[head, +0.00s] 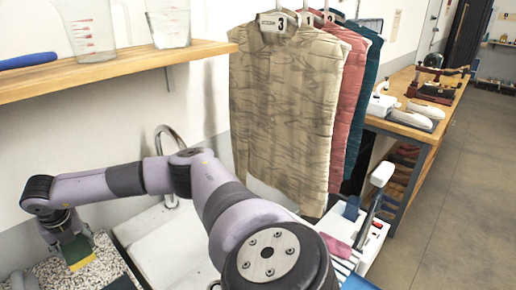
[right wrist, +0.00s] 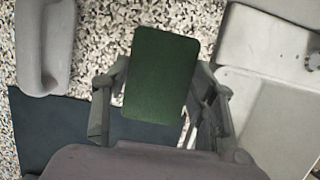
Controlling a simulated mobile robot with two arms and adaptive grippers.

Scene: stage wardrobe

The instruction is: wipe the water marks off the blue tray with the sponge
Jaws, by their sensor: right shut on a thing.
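My right gripper (head: 72,236) is at the left of the head view, pointing down. It is shut on the sponge (head: 78,252), which is dark green with a yellow side. In the right wrist view the sponge (right wrist: 161,73) shows as a green block between the fingers, over the speckled counter, its near end by a dark blue flat surface. That surface (right wrist: 55,125) looks like the blue tray; the gripper hides part of it. A dark edge (head: 122,283) shows at the bottom of the head view. I cannot make out water marks. My left gripper is not in view.
The speckled counter (head: 104,258) lies around the sponge, with a pale sink (head: 170,250) and faucet (head: 172,140) to its right. A wooden shelf (head: 120,72) with clear jugs hangs above. Garments (head: 285,110) hang behind. A grey object (right wrist: 45,45) lies at the wrist view's upper left.

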